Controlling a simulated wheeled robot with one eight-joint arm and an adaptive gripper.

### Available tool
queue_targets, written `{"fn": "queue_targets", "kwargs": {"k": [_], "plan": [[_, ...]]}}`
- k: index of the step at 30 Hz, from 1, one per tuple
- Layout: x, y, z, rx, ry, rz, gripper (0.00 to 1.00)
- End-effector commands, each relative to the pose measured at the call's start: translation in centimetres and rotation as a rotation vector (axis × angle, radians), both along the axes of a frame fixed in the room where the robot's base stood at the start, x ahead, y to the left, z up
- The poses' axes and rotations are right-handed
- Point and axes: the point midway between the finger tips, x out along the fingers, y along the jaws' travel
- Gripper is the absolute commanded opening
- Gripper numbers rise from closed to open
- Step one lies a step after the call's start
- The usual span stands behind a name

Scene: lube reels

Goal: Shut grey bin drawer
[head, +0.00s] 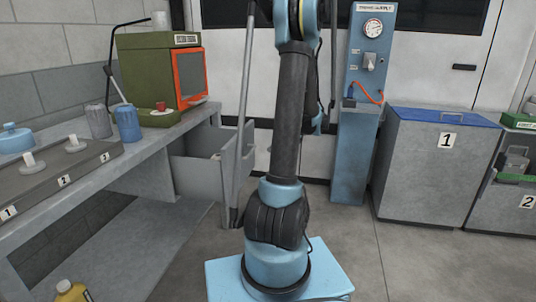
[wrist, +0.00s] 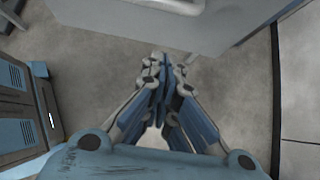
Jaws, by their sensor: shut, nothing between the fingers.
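The grey bin drawer (head: 200,178) stands pulled out under the right end of the workbench in the head view. Its open top shows, with something pale inside. In the wrist view, a grey panel with a pale handle, which looks like the drawer front (wrist: 115,18), spans the top. My gripper (wrist: 164,60) is shut and empty, its fingertips together just below that panel in the picture. I cannot tell whether they touch it. In the head view I cannot make out my gripper; my arm rises through the middle.
The workbench (head: 165,133) on the left carries a green machine (head: 150,70) and two cups. A blue supply column (head: 355,150) stands behind, right of my arm. Grey bin 1 (head: 425,175) with a blue lid stands at right. A yellow bottle (head: 72,291) is at lower left. Floor at right is clear.

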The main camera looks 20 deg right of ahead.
Motion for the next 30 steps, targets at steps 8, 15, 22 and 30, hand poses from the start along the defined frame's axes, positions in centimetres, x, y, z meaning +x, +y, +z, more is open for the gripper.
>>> {"fn": "queue_targets", "kwargs": {"k": [8,15,22,30], "plan": [[1.8,3.0,-3.5,-0.001,-0.002,0.004,0.00],[3.2,5.7,-5.9,-0.001,-0.001,0.004,0.00],[4.5,7.9,-5.8,-0.001,0.000,0.004,0.00],[4.9,8.6,-5.8,-0.002,-0.002,0.001,0.00]]}}
